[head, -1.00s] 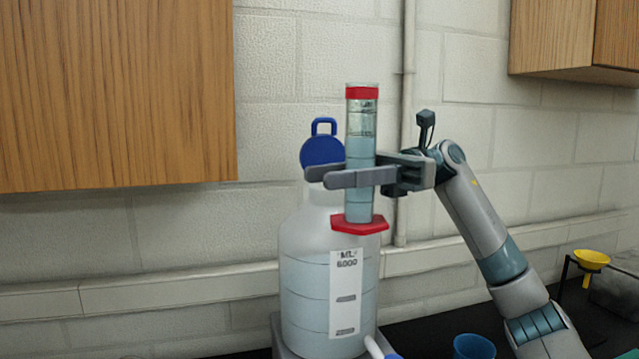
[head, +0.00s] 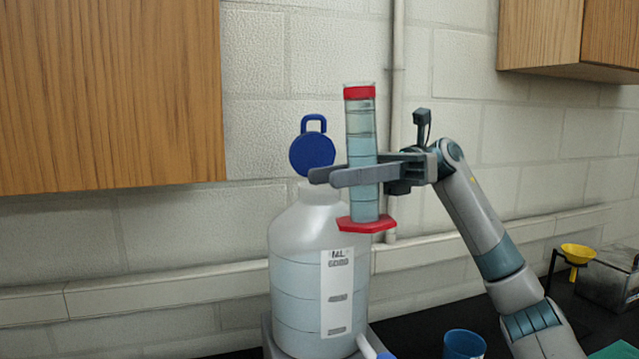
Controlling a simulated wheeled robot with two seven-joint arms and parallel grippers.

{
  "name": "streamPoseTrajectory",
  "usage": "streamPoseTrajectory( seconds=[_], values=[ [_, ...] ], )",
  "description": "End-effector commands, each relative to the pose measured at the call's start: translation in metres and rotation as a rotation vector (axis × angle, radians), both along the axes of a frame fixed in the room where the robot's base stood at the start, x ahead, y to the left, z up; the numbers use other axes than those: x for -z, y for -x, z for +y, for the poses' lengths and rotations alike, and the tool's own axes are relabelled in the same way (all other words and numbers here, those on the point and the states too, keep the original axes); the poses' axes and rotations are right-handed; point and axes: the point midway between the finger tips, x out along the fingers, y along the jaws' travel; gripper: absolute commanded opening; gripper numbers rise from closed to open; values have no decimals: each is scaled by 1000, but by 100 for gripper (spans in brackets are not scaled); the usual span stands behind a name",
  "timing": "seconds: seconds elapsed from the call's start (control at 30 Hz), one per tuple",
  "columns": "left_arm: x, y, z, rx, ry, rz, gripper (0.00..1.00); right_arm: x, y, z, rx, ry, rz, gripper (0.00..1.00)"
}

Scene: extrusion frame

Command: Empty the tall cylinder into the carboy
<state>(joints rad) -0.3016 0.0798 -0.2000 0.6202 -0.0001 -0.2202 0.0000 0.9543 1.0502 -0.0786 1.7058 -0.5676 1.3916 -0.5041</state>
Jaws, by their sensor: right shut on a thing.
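The tall cylinder (head: 362,134) is clear, with a red band near its top, a red hexagonal foot and pale blue liquid inside. My right gripper (head: 332,176) is shut around its middle and holds it upright. The carboy (head: 296,262) is a large translucent jug with a white label and liquid inside. Its blue cap (head: 312,153) stands swung up behind the neck, and the neck looks open. The cylinder's foot overlaps the carboy's right shoulder in the picture; I cannot tell whether they touch. My left gripper is not in view.
A blue cup (head: 464,345) stands on the black bench to the right. A yellow funnel (head: 577,253) sits on a stand beside a grey box (head: 612,275). Wooden cabinets (head: 110,95) hang at upper left and upper right. A pipe runs down the wall behind the cylinder.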

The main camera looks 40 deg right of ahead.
Motion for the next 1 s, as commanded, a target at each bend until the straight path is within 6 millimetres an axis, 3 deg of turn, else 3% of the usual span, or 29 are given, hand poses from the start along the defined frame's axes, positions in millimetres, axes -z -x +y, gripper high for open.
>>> streamPoseTrajectory(
  seconds=[0.1, 0.37, 0.47, 0.87, 1.0],
  values=[
    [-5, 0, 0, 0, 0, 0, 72, 1, 2, 0, 1, -2, 71, 8],
    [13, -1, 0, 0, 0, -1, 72, 41, 6, 0, 2, -10, 241, 8],
    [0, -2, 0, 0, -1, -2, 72, 34, 7, 0, 2, -13, 303, 8],
    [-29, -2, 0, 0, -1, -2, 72, 38, 6, 0, 1, -25, 557, 8],
    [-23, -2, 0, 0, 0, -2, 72, 53, 12, 0, 2, -28, 646, 8]
  ],
)
